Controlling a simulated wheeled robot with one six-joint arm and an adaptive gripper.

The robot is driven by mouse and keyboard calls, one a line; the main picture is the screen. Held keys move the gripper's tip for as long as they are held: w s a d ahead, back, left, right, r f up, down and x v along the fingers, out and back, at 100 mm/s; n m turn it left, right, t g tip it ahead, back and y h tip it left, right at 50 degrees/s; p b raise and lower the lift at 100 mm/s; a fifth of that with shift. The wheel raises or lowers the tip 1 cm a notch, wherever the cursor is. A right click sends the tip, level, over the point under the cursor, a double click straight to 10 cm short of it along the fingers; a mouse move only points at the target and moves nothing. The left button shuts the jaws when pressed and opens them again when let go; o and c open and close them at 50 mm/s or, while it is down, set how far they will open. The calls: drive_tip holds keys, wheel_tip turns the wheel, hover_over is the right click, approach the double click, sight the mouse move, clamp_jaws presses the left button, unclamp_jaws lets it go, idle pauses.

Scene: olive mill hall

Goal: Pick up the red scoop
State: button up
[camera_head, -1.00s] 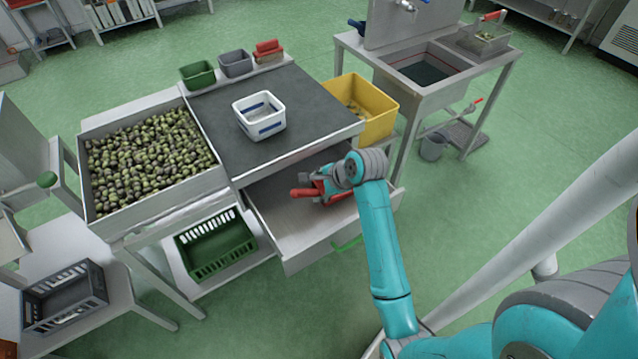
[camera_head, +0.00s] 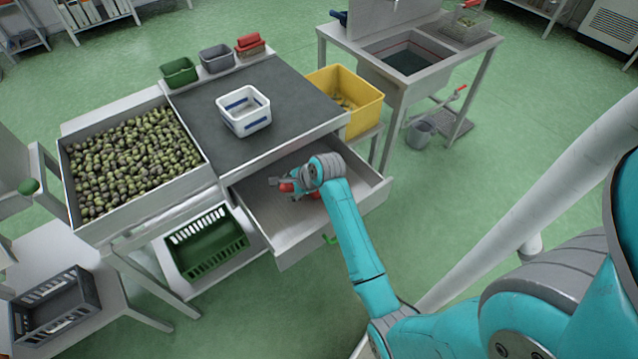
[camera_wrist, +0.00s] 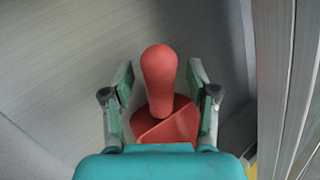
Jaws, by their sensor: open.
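The red scoop (camera_wrist: 160,78) lies in the open drawer (camera_head: 279,246) under the dark-topped table. In the wrist view its rounded handle points up the picture, and its wider body is partly hidden by my gripper's housing. My gripper (camera_wrist: 160,84) is open, with one finger on each side of the scoop and gaps beside the handle. In the head view, my gripper (camera_head: 287,184) is inside the drawer, and only small red parts of the scoop (camera_head: 287,187) show around it. I cannot tell the exact height of the fingers over the drawer floor.
The drawer walls surround my gripper, with the tabletop (camera_head: 205,105) edge behind it. A white-blue bin (camera_head: 246,123) stands on the table. A yellow crate (camera_head: 364,98) is at right, an olive tray (camera_head: 68,185) at left, and a green crate (camera_head: 222,258) below.

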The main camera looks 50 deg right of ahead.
drive_tip(key=shift+w+f, duration=0.1)
drive_tip(key=shift+f, duration=0.05)
clamp_jaws()
idle(0.4)
